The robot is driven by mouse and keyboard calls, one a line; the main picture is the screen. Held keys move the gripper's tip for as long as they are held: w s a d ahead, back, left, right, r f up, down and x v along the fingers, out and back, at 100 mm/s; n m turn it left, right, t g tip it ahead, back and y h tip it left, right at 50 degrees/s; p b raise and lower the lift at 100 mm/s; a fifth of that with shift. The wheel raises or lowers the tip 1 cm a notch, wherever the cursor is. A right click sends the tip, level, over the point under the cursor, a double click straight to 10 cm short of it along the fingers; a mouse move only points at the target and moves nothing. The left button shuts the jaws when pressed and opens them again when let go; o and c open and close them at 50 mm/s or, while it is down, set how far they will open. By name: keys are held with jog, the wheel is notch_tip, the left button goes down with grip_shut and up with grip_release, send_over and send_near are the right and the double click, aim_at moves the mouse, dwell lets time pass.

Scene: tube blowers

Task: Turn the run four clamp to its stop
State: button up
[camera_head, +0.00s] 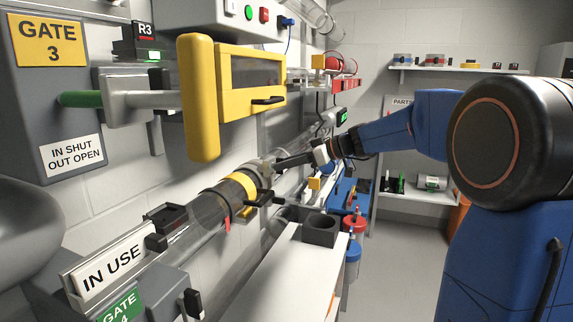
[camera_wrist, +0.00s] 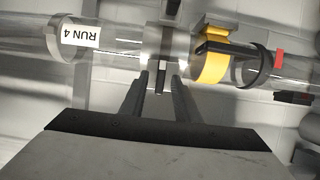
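The run four tube carries a "RUN 4" label (camera_wrist: 81,37), upside down in the wrist view. Right of the label, a silver clamp collar (camera_wrist: 152,45) wraps the tube, with a narrow dark lever or tab (camera_wrist: 160,78) pointing toward me. My gripper (camera_wrist: 158,88) is open, its two fingers on either side of that tab with a visible gap to each. In the head view, my gripper (camera_head: 276,164) reaches the tube from the right, at the collar just beyond the yellow band (camera_head: 246,190). The contact there is too small to tell.
A yellow-handled gate (camera_head: 235,80) hangs close above the tube. A black handle (camera_head: 263,198) sticks out beside the yellow band. An "IN USE" sign (camera_head: 112,268) stands nearer along the tube.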

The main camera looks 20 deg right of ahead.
grip_shut()
dwell(0.4)
jog(key=m+g+y, duration=0.1)
jog(key=m+y, duration=0.1)
jog(key=m, duration=0.2)
jog(key=f+m+g+y, duration=0.1)
jog(key=m+y, duration=0.1)
jog(key=m, duration=0.3)
jog(key=w+m+g+y, duration=0.1)
jog(key=m+y, duration=0.1)
jog(key=m, duration=0.2)
jog(key=shift+d+f+y, duration=0.2)
jog(key=shift+d+y, duration=0.1)
jog(key=shift+d, duration=0.05)
jog(key=shift+m+g, duration=0.3)
jog(key=shift+g, duration=0.1)
dwell(0.3)
